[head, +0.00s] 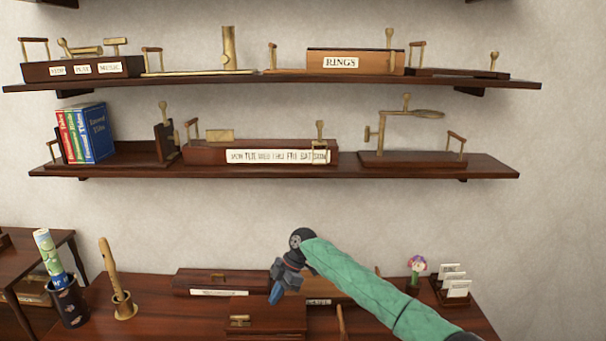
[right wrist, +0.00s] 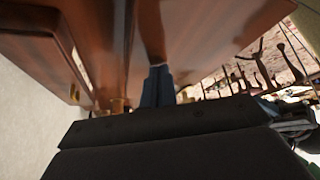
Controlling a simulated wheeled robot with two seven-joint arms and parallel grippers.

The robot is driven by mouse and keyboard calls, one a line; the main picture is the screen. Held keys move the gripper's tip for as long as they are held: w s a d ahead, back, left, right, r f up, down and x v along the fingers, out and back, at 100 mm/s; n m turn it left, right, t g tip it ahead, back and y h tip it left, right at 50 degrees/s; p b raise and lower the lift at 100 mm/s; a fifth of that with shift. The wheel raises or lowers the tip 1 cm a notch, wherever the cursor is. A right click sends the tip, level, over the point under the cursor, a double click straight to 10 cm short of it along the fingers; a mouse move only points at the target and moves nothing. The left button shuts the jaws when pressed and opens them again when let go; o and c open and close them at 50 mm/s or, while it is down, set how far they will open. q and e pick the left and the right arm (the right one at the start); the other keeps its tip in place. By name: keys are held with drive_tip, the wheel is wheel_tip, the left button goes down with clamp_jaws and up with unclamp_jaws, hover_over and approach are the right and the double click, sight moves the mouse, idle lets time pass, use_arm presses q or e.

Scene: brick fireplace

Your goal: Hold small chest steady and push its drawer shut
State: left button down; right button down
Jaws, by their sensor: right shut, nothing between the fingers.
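A small dark wooden chest (head: 275,318) with a brass handle on its front stands on the table, at the bottom of the head view. Its lower part is cut off, so I cannot tell how far a drawer is out. My right gripper (head: 275,293) is shut and empty. In the head view its blue fingertips appear just above and behind the chest's top; I cannot tell if they touch it. In the right wrist view the shut fingers (right wrist: 157,88) point toward brown polished wood. My left gripper is not in view.
Behind the chest lie a long labelled box (head: 195,282) and another labelled box (head: 345,290). A recorder stand (head: 123,305) and a dark cup (head: 68,305) stand left. A flower (head: 417,266) and a card holder (head: 455,290) stand right. Two loaded wall shelves hang above.

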drive_tip(key=shift+r, duration=0.4)
drive_tip(key=shift+r+p, duration=1.15)
drive_tip(key=shift+r, duration=1.35)
drive_tip(key=shift+w, duration=0.1)
